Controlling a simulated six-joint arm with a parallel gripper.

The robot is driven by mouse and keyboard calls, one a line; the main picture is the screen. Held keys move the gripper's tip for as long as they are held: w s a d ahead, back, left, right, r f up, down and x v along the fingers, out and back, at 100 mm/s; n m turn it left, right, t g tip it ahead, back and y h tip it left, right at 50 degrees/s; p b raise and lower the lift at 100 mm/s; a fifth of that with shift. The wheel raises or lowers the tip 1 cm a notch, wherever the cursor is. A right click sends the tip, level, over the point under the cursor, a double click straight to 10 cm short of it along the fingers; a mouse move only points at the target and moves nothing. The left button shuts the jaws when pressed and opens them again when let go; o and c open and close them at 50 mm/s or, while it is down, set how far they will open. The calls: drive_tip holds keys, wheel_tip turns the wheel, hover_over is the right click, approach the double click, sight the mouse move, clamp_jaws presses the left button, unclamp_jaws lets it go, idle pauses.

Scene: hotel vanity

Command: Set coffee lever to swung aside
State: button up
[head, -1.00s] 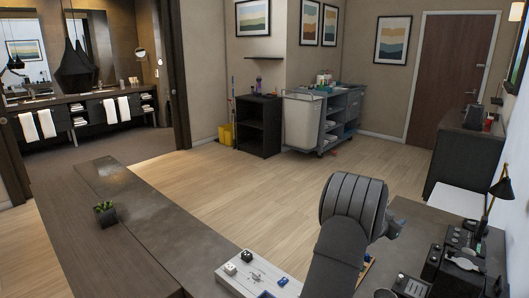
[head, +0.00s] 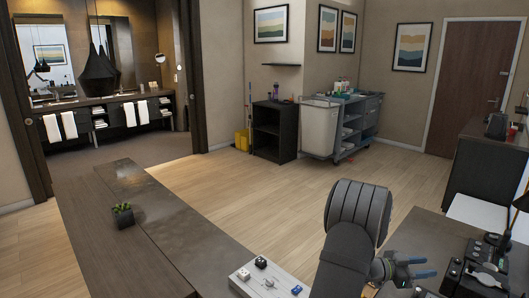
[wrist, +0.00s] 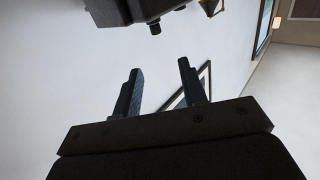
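My gripper (head: 424,268) is at the lower right of the head view, with its blue fingers pointing right towards black equipment (head: 472,268) on the counter. In the wrist view my gripper (wrist: 158,80) is open, its two dark fingers apart with nothing between them. I cannot clearly make out the coffee lever. The black equipment has small knobs and grey parts, but it is partly cut off by the frame edge. A dark block with small knobs (wrist: 135,10) shows at the top of the wrist view, apart from the fingertips; I cannot tell what it is.
A white panel (head: 250,284) with small switches lies on the near counter, left of my arm. A potted plant (head: 122,215) stands on the long dark counter (head: 165,235). A black lamp (head: 522,203) stands at the right edge. A housekeeping cart (head: 320,128) is far back.

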drive_tip(key=shift+s+d, duration=0.15)
drive_tip(key=shift+d, duration=0.55)
drive_tip(key=shift+s+d, duration=0.1)
drive_tip(key=shift+d, duration=0.55)
